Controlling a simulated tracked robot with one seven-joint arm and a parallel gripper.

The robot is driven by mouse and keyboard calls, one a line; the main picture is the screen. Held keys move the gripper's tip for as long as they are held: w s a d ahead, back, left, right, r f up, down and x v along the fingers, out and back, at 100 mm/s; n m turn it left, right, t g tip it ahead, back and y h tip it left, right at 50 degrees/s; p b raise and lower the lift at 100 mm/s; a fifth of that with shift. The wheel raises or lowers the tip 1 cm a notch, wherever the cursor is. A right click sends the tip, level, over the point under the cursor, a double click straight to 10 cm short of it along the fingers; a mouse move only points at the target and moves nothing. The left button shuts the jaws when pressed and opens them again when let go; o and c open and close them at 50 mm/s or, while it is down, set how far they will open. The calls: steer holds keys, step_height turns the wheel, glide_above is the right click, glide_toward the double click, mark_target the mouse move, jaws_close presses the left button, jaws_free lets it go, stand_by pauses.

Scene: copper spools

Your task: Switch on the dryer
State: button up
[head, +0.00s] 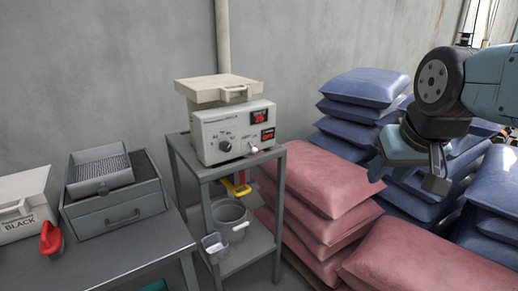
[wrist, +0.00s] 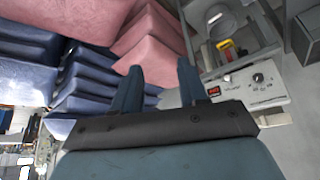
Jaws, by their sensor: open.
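The dryer (head: 207,136) is a pale box with a control panel, standing on a grey metal stand. I cannot tell the switch's position. The panel (wrist: 280,92) shows upside down in the wrist view, with the knob (wrist: 258,78) and the switch (wrist: 227,78). My gripper (head: 408,176) is open and empty, raised over the sacks right of the dryer and apart from it. Its two fingers (wrist: 160,78) show in the wrist view.
Red sacks (head: 318,175) and blue sacks (head: 364,88) are stacked right of the stand (head: 234,262). Its lower shelf holds grey buckets (head: 229,215) and a yellow-handled tool (head: 237,188). Left, a table (head: 120,249) bears a grey drawer box (head: 115,208) and a red scoop (head: 50,240).

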steer(key=shift+w+a, duration=0.2)
steer(key=shift+o, duration=0.7)
steer(key=shift+w, duration=0.3)
steer(key=w+a+f+n+t, duration=0.1)
steer(key=w+f+t, duration=0.2)
steer(key=w, duration=1.3)
steer(key=n+t+y, duration=0.6)
steer(key=y, duration=0.4)
glide_toward(255, 152)
steer(key=x, duration=1.1)
steer(key=shift+w+d+f, duration=0.25)
steer(key=shift+f, duration=0.15)
